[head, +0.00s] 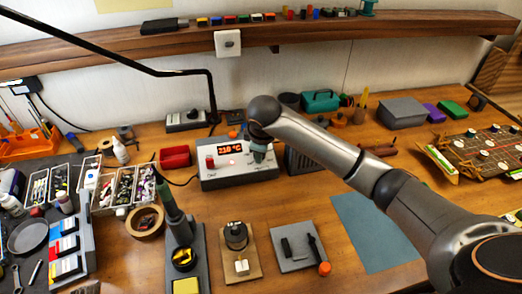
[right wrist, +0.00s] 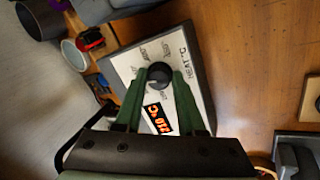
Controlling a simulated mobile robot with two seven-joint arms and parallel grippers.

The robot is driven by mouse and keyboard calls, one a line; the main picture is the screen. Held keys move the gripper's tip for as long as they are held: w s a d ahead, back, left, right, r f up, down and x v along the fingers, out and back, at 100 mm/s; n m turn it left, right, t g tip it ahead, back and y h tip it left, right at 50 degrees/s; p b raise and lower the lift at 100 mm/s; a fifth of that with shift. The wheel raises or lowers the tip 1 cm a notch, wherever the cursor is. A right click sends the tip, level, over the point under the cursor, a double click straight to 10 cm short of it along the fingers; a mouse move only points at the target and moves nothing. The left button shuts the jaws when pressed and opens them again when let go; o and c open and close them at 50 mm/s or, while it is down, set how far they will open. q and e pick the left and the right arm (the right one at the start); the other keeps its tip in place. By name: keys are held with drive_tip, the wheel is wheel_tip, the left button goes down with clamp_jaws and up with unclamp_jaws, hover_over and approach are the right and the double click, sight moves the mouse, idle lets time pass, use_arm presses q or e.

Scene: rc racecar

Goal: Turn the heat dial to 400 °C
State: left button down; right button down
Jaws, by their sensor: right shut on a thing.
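The grey heat station (head: 240,178) stands on the bench below the shelf, with a red lit display (head: 231,149) that seems to read about 210 °C. My right gripper (head: 258,152) reaches down over the right part of its front panel and hides the dial in the head view. In the right wrist view the black round heat dial (right wrist: 159,73) sits on the white panel, with printed marks around it and "HEAT °C" above. The green fingers of my right gripper (right wrist: 159,80) are shut on the dial from both sides. My left gripper is not in view.
A red box (head: 175,157) stands left of the station. A soldering iron in its stand (head: 178,235), a small brown board (head: 240,262) and a grey plate with tools (head: 294,247) lie in front. A blue mat (head: 375,232) is bare at the right.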

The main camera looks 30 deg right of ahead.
drive_tip(key=m, duration=0.6)
drive_tip(key=shift+a+m+g, duration=0.1)
drive_tip(key=shift+m+g, duration=0.2)
drive_tip(key=shift+g, duration=0.1)
drive_tip(key=m, duration=0.5)
drive_tip(key=shift+w+m, duration=0.1)
drive_tip(key=shift+m, duration=0.3)
drive_tip(key=shift+r, duration=0.1)
drive_tip(key=c, duration=0.5)
unclamp_jaws()
drive_tip(key=shift+r, duration=0.1)
drive_tip(key=v, duration=1.2)
drive_tip(key=shift+r, duration=0.15)
